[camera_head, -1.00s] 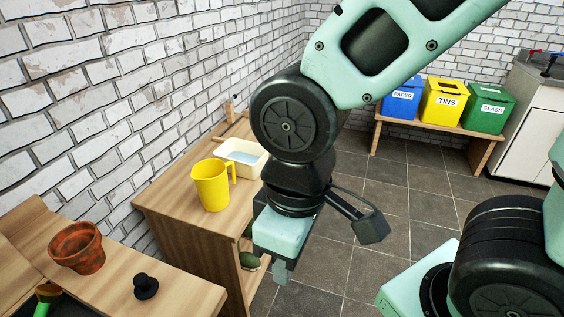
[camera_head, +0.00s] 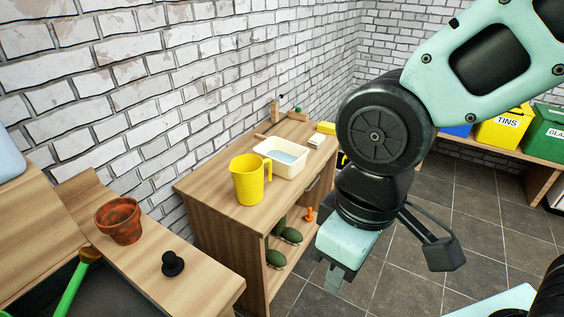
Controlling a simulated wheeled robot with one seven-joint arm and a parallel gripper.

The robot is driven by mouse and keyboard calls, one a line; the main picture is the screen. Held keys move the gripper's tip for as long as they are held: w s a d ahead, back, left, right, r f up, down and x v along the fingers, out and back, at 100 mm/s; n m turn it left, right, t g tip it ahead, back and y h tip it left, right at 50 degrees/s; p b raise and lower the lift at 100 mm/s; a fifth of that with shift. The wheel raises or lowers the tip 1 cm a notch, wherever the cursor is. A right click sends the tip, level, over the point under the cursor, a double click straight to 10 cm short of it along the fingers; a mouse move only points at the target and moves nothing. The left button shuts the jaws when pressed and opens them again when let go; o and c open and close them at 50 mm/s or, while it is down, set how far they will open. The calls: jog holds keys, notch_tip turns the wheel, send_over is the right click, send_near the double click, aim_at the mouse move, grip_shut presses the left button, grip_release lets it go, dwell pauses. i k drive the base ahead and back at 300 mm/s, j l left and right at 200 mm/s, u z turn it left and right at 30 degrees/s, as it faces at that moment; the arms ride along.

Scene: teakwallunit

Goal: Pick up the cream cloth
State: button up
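A small, flat cream item (camera_head: 316,141) lies on the wooden cabinet top, just right of the white basin; it looks like the folded cream cloth, but it is too small to be sure. My gripper (camera_head: 334,283) points down in front of the cabinet's right side, lower than the cabinet top and nearer to me than the cream item. The two are clearly apart. I see the gripper from the side and its finger gap is hidden. Nothing shows hanging from it.
On the cabinet (camera_head: 215,190) stand a yellow jug (camera_head: 248,182), a white basin (camera_head: 283,158) of water and a yellow block (camera_head: 326,127). Green items and an orange one sit on shelves below. A lower bench at left holds a terracotta pot (camera_head: 119,221) and black knob (camera_head: 173,264). Floor at right is open.

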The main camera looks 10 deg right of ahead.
aim_at(317, 140)
jog(key=i+l+u, duration=0.1)
jog(key=i+l, duration=0.15)
jog(key=i+l+u, duration=0.15)
jog(key=l, duration=0.2)
jog(key=i+l+u, duration=0.1)
jog(key=i+l, duration=0.2)
jog(key=i+l+u, duration=0.1)
jog(key=l, duration=0.3)
jog(key=i+l+u, duration=0.1)
jog(key=i+l, duration=0.15)
jog(key=l, duration=0.15)
jog(key=i+l+u, duration=0.15)
jog(key=l, duration=0.25)
jog(key=i+l+u, duration=0.1)
jog(key=l, duration=0.3)
jog(key=i+l+u, duration=0.1)
jog(key=i+l, duration=0.15)
jog(key=l, duration=0.2)
